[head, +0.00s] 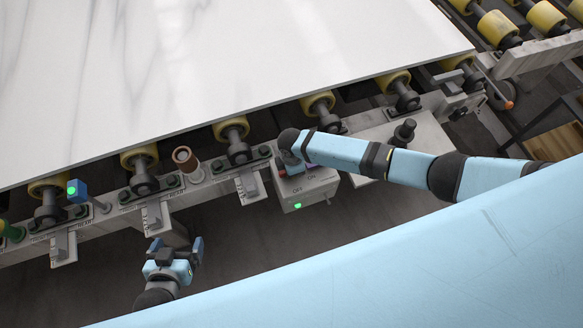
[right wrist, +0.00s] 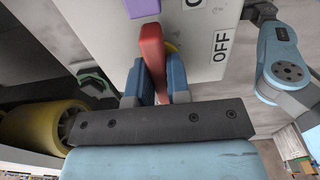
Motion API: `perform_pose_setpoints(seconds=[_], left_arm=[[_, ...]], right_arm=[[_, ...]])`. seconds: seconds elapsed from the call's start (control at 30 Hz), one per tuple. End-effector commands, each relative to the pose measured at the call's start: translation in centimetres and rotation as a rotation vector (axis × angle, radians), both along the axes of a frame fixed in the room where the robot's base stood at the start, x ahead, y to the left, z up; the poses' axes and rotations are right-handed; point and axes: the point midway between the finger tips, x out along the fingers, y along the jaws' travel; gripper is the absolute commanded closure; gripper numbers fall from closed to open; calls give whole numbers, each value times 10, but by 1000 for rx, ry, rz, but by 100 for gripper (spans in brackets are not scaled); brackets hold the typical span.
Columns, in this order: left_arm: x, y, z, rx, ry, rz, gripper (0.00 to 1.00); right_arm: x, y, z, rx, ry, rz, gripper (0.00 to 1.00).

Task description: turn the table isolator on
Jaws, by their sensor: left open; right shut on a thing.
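The isolator is a pale box (head: 318,194) on the front rail, with ON and OFF lettering and a small lit green mark on its front. In the right wrist view the box (right wrist: 200,62) fills the upper middle, with OFF at its right and another label cut off above. My right gripper (right wrist: 153,85) is shut on the red handle (right wrist: 151,48), which stands between its blue fingers. In the head view my right wrist hides most of the handle. My left gripper (head: 176,247) is open and empty, left of the box and apart from it.
A white stone slab (head: 210,70) lies over yellow rollers (head: 230,128) behind the rail. A blue post with a green light (head: 77,190) and a brown round-topped post (head: 185,158) stand left. A black knob (head: 404,131) is right of the box. Dark floor is clear between my grippers.

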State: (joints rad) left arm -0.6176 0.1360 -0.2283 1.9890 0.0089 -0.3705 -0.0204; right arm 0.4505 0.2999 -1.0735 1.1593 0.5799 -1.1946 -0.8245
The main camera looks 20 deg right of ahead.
Motion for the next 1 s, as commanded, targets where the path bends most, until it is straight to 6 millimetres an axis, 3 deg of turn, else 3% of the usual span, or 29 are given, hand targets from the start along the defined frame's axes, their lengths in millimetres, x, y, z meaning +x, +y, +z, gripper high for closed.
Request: perform_pose_setpoints(seconds=[0.5,0.53,0.63,1.0], left_arm=[[0,0,1,-1,-1,1,6],[0,0,1,-1,-1,1,6],[0,0,1,-1,-1,1,6],[0,0,1,0,-1,1,6]], right_arm=[[0,1,0,2,-1,22,100],[0,1,0,2,-1,22,81],[0,1,0,2,-1,21,58],[0,0,6,1,-1,20,57]])
